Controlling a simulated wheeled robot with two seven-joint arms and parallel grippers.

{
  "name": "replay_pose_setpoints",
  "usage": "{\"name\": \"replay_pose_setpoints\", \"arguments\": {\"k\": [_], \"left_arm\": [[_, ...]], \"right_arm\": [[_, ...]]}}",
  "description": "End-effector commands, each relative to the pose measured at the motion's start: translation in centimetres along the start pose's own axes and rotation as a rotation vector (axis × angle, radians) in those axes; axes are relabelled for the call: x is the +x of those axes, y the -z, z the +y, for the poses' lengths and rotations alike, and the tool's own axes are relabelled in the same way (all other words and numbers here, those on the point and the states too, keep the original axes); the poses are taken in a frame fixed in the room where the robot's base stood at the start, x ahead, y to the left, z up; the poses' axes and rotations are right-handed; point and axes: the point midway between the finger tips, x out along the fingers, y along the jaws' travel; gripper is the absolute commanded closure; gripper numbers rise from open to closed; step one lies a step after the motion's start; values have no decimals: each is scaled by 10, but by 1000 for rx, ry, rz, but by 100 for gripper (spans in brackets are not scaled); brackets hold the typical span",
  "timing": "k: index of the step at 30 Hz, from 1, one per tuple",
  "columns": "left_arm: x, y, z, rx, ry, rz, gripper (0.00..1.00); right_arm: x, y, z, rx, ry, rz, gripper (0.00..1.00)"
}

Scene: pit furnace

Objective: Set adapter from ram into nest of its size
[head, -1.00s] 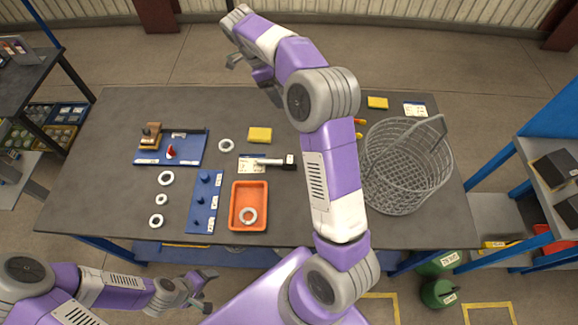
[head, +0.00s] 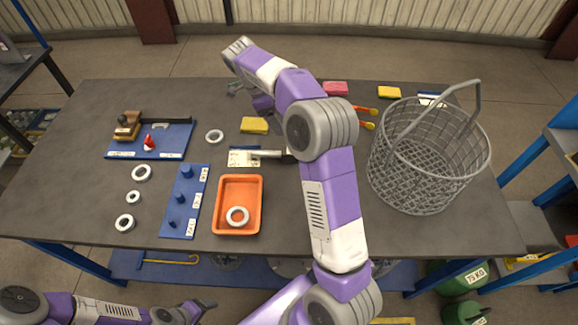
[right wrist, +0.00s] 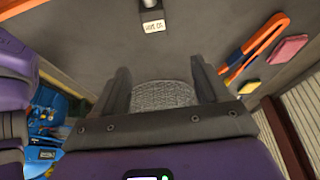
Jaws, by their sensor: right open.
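Several pale rings lie about: three in a column on the table (head: 133,197), one by the yellow sponge (head: 214,136), one in the orange tray. A blue board (head: 176,215) bears three dark blue pegs of different sizes, with labels. Another blue board (head: 175,138) holds a wooden block and a small red piece. A pale shaft (head: 266,154) lies over a card, its right end hidden by my arm. I cannot tell which thing is the ram. My right gripper (right wrist: 160,85) is open, its fingers apart with nothing held. My left gripper (head: 200,308) is at the bottom edge, its jaws unclear.
The orange tray (head: 223,229) lies at the table's front. A tall wire basket (head: 425,160) stands on the right. Orange tongs (right wrist: 255,48) lie near pink (right wrist: 287,49) and yellow sponges (right wrist: 249,87). My right arm crosses the middle of the head view. The table's back left is clear.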

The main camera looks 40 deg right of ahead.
Motion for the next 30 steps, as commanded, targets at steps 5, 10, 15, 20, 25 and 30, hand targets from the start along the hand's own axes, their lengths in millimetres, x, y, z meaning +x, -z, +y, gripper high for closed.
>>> {"name": "replay_pose_setpoints", "arguments": {"k": [5, 10, 15, 20, 25, 30], "left_arm": [[43, 2, -16, 0, 0, 0, 25], [60, 3, -23, 0, 0, 0, 25], [67, 3, -25, 0, 0, 0, 25], [74, 3, -28, 0, 0, 0, 25], [86, 4, -32, 0, 0, 0, 25], [99, 4, -37, 0, 0, 0, 25]], "right_arm": [[42, -17, 0, 0, 0, 0, 26], [60, -25, 0, 0, 0, 0, 26], [68, -27, 0, 1, 0, 0, 26], [85, -26, 1, 1, -2, 0, 26], [105, -26, 3, 0, -2, 0, 26], [131, -25, 6, 1, -3, 1, 26]]}}
